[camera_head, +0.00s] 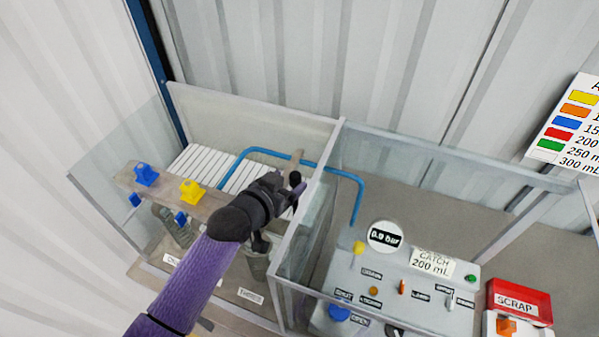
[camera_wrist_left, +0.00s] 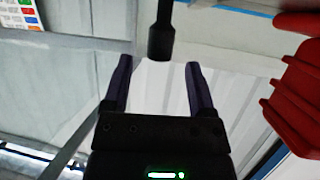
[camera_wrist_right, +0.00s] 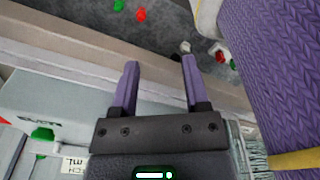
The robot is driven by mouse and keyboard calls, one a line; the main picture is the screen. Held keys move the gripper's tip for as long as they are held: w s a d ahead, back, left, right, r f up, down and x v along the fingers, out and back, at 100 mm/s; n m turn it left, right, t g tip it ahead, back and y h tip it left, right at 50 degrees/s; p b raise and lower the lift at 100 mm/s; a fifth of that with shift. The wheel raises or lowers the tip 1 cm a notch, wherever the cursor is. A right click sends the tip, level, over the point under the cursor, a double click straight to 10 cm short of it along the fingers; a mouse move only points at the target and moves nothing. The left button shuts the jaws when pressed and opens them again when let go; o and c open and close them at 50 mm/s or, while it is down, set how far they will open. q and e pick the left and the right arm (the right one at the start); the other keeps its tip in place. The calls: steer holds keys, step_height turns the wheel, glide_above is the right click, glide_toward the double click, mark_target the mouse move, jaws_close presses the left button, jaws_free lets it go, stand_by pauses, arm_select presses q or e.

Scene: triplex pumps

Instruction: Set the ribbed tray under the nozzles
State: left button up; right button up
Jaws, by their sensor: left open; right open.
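My left gripper (camera_head: 297,180) reaches over the left glass-walled bay, close to its dividing wall. In the left wrist view its two purple fingers (camera_wrist_left: 160,88) are apart with nothing between them. A dark cylinder (camera_wrist_left: 160,38), possibly a nozzle, shows just beyond the fingertips. A red ribbed piece (camera_wrist_left: 297,88) is at the right of that view, beside the gripper. A white ribbed panel (camera_head: 203,162) lies in the left bay. I cannot tell which ribbed piece is the tray. My right gripper (camera_wrist_right: 160,82) is open and empty, outside the head view.
A blue pipe (camera_head: 270,152) crosses both bays. A ledge (camera_head: 125,182) carries blue (camera_head: 146,174) and yellow (camera_head: 192,191) pieces. Glass walls (camera_head: 303,235) bound the bays. A control panel (camera_head: 405,287) and red scrap bin (camera_head: 518,302) are at the right.

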arm_select(q)
steer(key=b+x, duration=0.1)
steer(key=x, duration=0.4)
steer(key=shift+w+d+f, duration=0.2)
steer(key=shift+w, duration=0.05)
jaws_close()
stand_by(1.2)
